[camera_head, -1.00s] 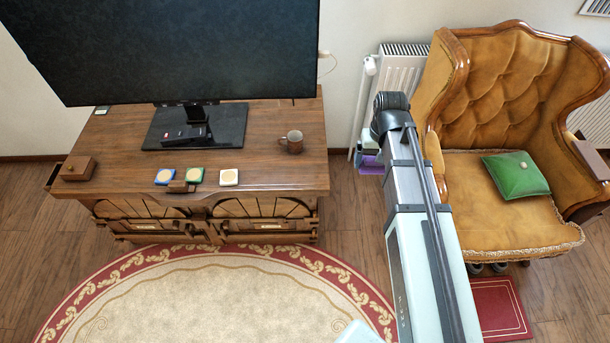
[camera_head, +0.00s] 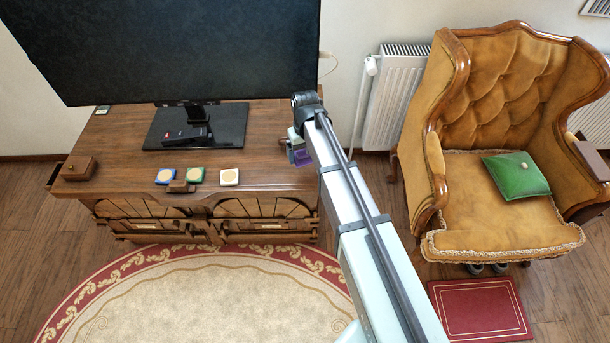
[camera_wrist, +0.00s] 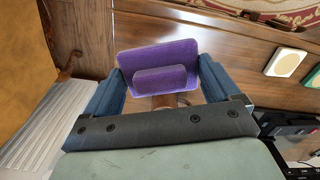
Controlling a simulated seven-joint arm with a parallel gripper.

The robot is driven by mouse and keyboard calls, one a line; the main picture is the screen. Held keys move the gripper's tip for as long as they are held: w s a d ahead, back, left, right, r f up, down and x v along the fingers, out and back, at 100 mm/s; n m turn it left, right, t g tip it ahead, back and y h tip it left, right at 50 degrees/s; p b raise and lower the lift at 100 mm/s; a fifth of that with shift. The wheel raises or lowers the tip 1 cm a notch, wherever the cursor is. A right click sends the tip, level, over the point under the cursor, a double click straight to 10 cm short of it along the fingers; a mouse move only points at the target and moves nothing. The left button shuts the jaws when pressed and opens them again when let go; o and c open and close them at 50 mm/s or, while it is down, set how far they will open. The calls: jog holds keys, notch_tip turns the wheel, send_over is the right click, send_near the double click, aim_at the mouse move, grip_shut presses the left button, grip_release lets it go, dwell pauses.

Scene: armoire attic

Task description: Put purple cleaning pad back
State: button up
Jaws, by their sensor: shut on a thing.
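The purple cleaning pad (camera_wrist: 183,54) is held between the two blue fingers of my gripper (camera_wrist: 160,88) in the wrist view. It has a wide flat base with a smaller raised block, which faces the camera. In the head view the pad shows as a small purple patch (camera_head: 302,157) beside my gripper (camera_head: 294,147), at the right edge of the wooden TV cabinet (camera_head: 265,177). My arm hides part of that area. I cannot tell whether the pad touches the cabinet.
White, green and blue coasters (camera_head: 229,177) (camera_head: 195,175) (camera_head: 165,176) lie along the cabinet's front. A TV (camera_head: 185,50) stands behind them. The brown mug is mostly hidden by my gripper. A radiator (camera_head: 393,95) and an armchair (camera_head: 500,190) stand to the right.

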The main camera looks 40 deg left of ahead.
aim_at(305, 176)
jog(key=shift+w+a+f+n, duration=0.15)
jog(key=shift+a+f+n, duration=0.05)
jog(key=shift+f+n, duration=0.1)
jog(key=shift+f, duration=4.7)
jog(key=shift+f, duration=0.1)
jog(key=o, duration=0.7)
jog(key=shift+o, duration=0.2)
notch_tip(305, 176, up, 12)
jog(key=shift+r, duration=0.15)
jog(key=shift+d, duration=0.1)
